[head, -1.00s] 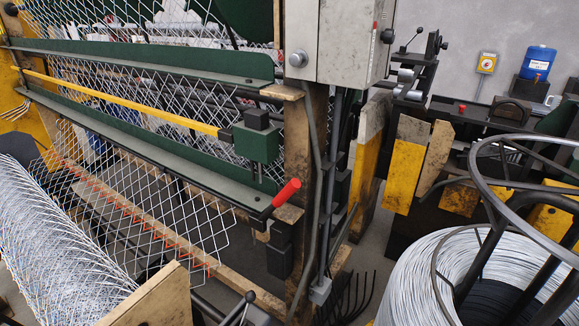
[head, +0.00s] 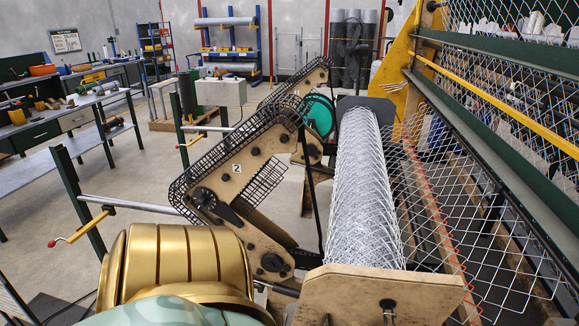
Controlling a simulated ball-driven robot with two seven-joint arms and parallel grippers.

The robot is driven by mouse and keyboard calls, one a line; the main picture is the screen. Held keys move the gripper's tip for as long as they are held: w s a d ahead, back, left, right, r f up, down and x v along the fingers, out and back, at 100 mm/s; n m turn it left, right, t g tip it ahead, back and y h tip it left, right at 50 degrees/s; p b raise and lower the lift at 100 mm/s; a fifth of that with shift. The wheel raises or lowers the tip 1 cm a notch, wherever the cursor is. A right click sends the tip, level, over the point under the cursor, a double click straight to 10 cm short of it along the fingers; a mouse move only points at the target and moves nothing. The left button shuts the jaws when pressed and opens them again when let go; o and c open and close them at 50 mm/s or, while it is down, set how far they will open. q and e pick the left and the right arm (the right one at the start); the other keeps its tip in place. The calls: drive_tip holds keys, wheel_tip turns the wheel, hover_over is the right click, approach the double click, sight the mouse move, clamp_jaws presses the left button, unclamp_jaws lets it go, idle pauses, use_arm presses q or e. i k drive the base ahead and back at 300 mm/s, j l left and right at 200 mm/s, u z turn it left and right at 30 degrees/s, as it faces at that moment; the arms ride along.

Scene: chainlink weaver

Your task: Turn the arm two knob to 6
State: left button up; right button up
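A tan arm plate marked "2" (head: 237,168) stands left of the mesh roll in the head view, edged with black chain-like track. A round black part (head: 204,198) sits at its lower left end; it may be the arm two knob, but I cannot read any numbers or setting on it. Another dark round part (head: 272,262) is at the plate's lower end. Neither of my grippers shows in the view.
A large roll of chainlink mesh (head: 362,190) stands right of the arm, with a wooden end board (head: 380,285) in front. A grey bar (head: 140,204) and a red-tipped crank (head: 60,241) are at left. Workbenches (head: 75,124) line the left. Open floor lies between.

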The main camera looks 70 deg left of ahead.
sight(201, 203)
drive_tip(key=u, duration=0.45)
drive_tip(key=k+j+u, duration=0.1)
drive_tip(key=u, duration=0.4)
drive_tip(key=j+u, duration=0.1)
drive_tip(key=u, duration=0.35)
drive_tip(key=j+u, duration=0.1)
drive_tip(key=u, duration=0.4)
drive_tip(key=j+u, duration=0.15)
drive_tip(key=u, duration=0.3)
drive_tip(key=k, duration=0.05)
